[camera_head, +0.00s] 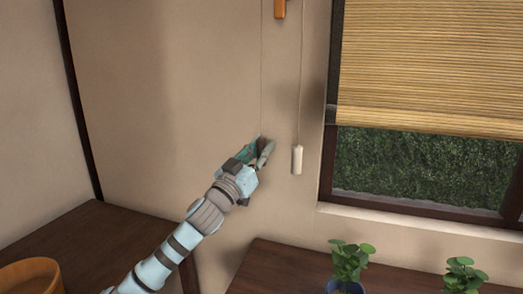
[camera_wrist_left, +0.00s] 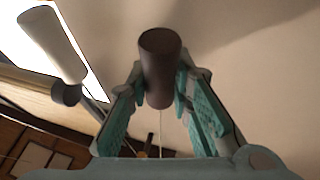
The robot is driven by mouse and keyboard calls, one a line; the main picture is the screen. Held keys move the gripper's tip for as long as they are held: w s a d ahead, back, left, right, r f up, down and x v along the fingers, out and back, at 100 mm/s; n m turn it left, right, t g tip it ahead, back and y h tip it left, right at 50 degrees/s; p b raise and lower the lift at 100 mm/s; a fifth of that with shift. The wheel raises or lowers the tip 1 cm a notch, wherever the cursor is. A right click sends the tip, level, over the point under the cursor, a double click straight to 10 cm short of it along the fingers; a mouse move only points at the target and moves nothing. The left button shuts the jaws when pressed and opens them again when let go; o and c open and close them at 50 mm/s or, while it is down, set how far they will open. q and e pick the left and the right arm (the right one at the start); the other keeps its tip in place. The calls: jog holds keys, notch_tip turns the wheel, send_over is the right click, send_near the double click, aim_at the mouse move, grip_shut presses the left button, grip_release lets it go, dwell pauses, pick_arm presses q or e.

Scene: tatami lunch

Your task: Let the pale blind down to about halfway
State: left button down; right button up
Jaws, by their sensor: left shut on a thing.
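A straw-coloured slatted blind (camera_head: 430,70) covers the upper part of the window, with its lower edge partway down and bare glass below. I cannot tell whether it is the pale blind. My left gripper (camera_head: 263,150) is at the wall left of the window. In the left wrist view the gripper (camera_wrist_left: 165,100) is shut on a dark brown cylindrical pull (camera_wrist_left: 160,65) with a thin cord. The fingers mostly hide this pull in the head view. A white pull (camera_head: 297,160) hangs free on its own cord just to the right; it also shows in the left wrist view (camera_wrist_left: 52,45).
A wooden piece (camera_head: 280,9) is on the wall above the gripper. Potted plants (camera_head: 351,262) (camera_head: 462,277) stand on the dark wooden surface (camera_head: 270,262) below the window. A wooden tub (camera_head: 32,276) is at the lower left. The wall left of the gripper is clear.

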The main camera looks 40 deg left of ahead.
pick_arm(q)
jog(key=shift+f, duration=0.3)
jog(key=shift+r, duration=0.1)
jog(key=c, duration=1.4)
grip_release()
jog(key=v, duration=0.6)
jog(key=shift+s+a, duration=0.1)
jog(key=shift+s, duration=0.05)
jog(key=shift+s+f, duration=0.25)
jog(key=shift+s, duration=0.1)
jog(key=shift+s+d, duration=0.2)
jog(key=shift+d, duration=0.05)
pick_arm(e)
jog(key=shift+w+d+f, duration=0.15)
jog(key=shift+d+f, duration=0.05)
